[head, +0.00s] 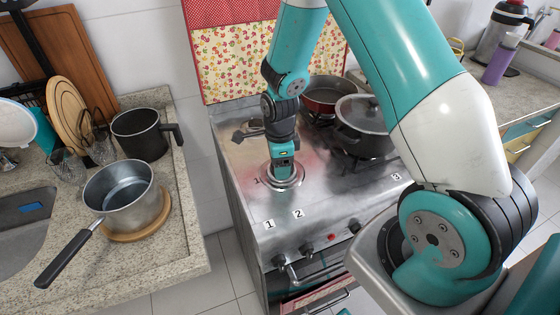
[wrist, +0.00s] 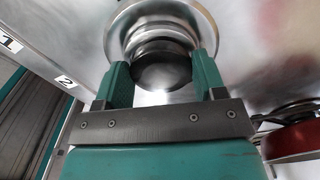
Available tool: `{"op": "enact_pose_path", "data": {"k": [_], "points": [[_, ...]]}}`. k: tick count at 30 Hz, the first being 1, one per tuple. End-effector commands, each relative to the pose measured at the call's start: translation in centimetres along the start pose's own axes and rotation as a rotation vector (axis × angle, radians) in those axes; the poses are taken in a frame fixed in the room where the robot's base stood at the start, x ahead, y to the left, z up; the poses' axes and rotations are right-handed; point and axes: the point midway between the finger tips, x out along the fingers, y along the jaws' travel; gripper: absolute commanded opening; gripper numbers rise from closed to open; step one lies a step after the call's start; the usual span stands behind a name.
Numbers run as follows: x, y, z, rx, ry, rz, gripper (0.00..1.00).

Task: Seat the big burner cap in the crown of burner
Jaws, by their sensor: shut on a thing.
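The big burner cap (wrist: 163,74) is a dark round disc between the two green fingers in the wrist view. My gripper (wrist: 161,80) is shut on it. Just beyond the cap is the silver crown of a burner (wrist: 160,16), with a wide round dish around it. In the head view my gripper (head: 284,172) points down over the front-left burner (head: 298,182), whose silver ring shows around the fingertips. The cap is hidden there. I cannot tell whether the cap touches the crown.
Behind on the stove (head: 235,150) stand a red pan (head: 325,108) and a lidded grey pot (head: 362,140). Number labels mark the front edge. On the left counter are a steel saucepan (head: 120,208) and a dark pot (head: 140,148).

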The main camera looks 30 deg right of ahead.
Motion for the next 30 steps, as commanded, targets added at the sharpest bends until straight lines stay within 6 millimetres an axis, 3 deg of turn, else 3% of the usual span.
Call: {"op": "enact_pose_path", "data": {"k": [10,11,14,20,21,30], "points": [[-0.02,-0.01,0.0,0.0,0.0,0.0,0.39],[-0.02,-0.01,0.0,0.0,0.0,0.0,0.71],[-0.02,-0.01,0.0,0.0,0.0,0.0,0.94],[-0.02,-0.01,-0.01,0.0,0.0,0.0,0.94],[-0.01,0.0,-0.01,0.0,0.0,0.0,1.0],[-0.28,-0.01,-0.01,0.0,0.0,0.0,1.0]]}}
